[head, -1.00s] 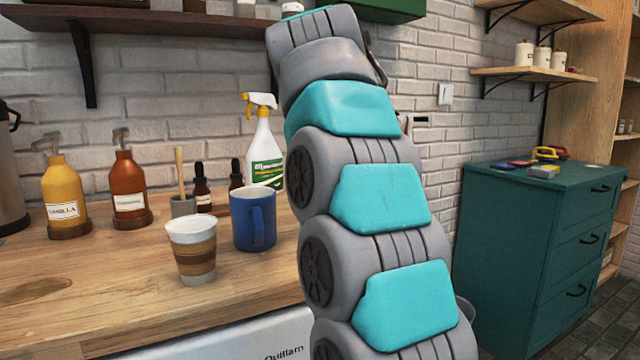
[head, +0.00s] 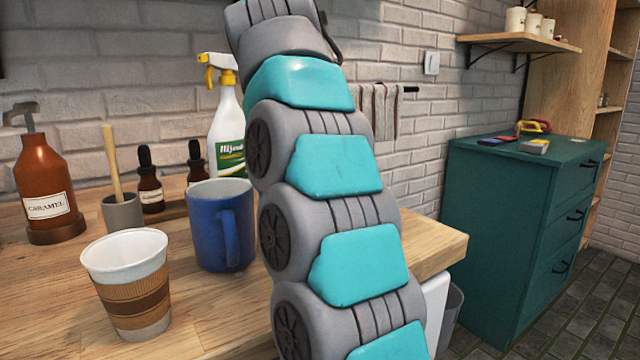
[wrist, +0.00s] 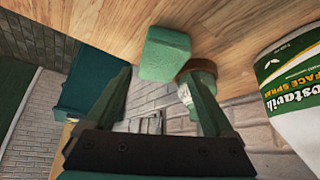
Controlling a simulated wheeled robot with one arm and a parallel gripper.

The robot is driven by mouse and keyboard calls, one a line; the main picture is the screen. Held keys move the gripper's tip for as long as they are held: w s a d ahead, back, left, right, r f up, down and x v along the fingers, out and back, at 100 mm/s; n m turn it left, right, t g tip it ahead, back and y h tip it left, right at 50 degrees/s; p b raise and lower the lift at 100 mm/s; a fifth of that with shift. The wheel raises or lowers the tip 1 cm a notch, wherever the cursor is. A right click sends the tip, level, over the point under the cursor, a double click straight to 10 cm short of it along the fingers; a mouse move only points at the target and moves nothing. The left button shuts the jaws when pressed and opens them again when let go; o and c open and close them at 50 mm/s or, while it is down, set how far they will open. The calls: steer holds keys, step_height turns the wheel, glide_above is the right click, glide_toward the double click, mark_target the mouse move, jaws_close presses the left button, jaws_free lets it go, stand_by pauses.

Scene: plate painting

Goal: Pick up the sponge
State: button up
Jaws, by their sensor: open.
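A green block that looks like the sponge (wrist: 165,54) lies on the wooden counter (wrist: 100,22) in the wrist view, which looks upside down. My gripper (wrist: 157,78) is open, with its two dark fingers apart and nothing between them. The sponge is beyond the fingertips, roughly in line with the gap, and apart from them. In the head view my arm rises across the middle and leaves the top edge. The gripper is out of that view, and no sponge shows there.
A spray bottle (head: 226,135) stands behind a blue mug (head: 219,225); the bottle is also close at right in the wrist view (wrist: 296,95). A paper cup (head: 130,285) is in front. A brown round object (wrist: 200,68) sits beside the sponge. A teal cabinet (head: 500,230) stands right.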

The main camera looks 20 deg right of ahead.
steer(key=shift+x, duration=2.15)
steer(key=shift+c, duration=0.2)
steer(key=c, duration=1.1)
steer(key=shift+r, duration=0.1)
steer(key=shift+r+p, duration=1.15)
steer(key=shift+r, duration=0.55)
steer(key=shift+s+f+b, duration=0.1)
steer(key=shift+s+b, duration=0.2)
steer(key=s+b, duration=0.1)
steer(key=s, duration=0.4)
steer(key=s+d+r+b, duration=0.1)
steer(key=s+b, duration=0.1)
steer(key=s, duration=0.3)
steer(key=s+b, duration=0.2)
steer(key=s, duration=0.3)
steer(key=shift+s+d+r, duration=0.15)
steer(key=shift+d+r, duration=0.1)
steer(key=shift+r, duration=0.05)
